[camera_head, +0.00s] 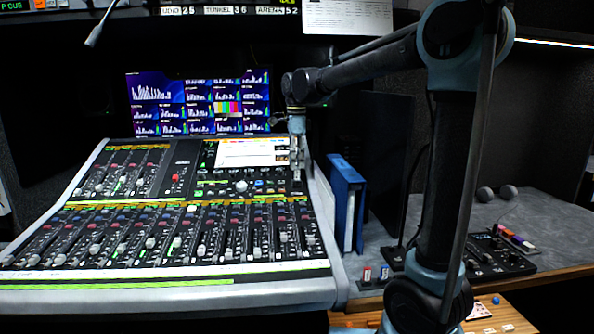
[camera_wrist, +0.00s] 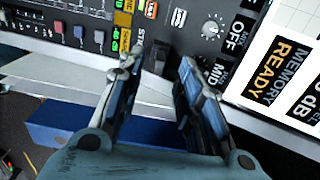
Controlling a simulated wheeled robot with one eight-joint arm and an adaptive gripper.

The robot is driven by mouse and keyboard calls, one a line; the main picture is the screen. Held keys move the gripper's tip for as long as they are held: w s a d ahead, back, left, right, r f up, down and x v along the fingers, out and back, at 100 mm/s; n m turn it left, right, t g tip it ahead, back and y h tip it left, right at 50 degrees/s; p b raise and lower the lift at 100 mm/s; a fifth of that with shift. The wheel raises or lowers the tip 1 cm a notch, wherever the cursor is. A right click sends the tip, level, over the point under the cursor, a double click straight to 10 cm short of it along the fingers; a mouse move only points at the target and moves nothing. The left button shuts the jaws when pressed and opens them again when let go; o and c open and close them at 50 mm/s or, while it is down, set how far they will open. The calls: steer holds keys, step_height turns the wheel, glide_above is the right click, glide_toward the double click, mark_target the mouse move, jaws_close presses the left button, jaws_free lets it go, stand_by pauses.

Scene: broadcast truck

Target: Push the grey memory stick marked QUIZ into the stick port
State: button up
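In the wrist view my gripper (camera_wrist: 160,72) points at the mixing desk's panel, its two fingers apart with a visible gap between them. A small dark block (camera_wrist: 158,57) stands at the panel between the fingertips, beside a partly covered label that starts "ST". I cannot tell whether this block is the stick port, the grey stick in it, or both; no QUIZ mark is readable. In the head view my gripper (camera_head: 297,160) is at the upper right of the desk (camera_head: 230,285). The desk's screen (camera_wrist: 280,70) reads "MEMORY READY".
A small holder (camera_head: 372,285) with a red-marked stick (camera_head: 367,274) and a blue-marked stick (camera_head: 384,273) stands right of the desk. Blue binders (camera_head: 346,200) stand close by the desk's right side. A black control box (camera_head: 490,255) is on the grey counter (camera_head: 545,225).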

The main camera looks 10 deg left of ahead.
step_height(320, 180, up, 8)
stand_by(0.4)
steer(key=shift+f, duration=0.15)
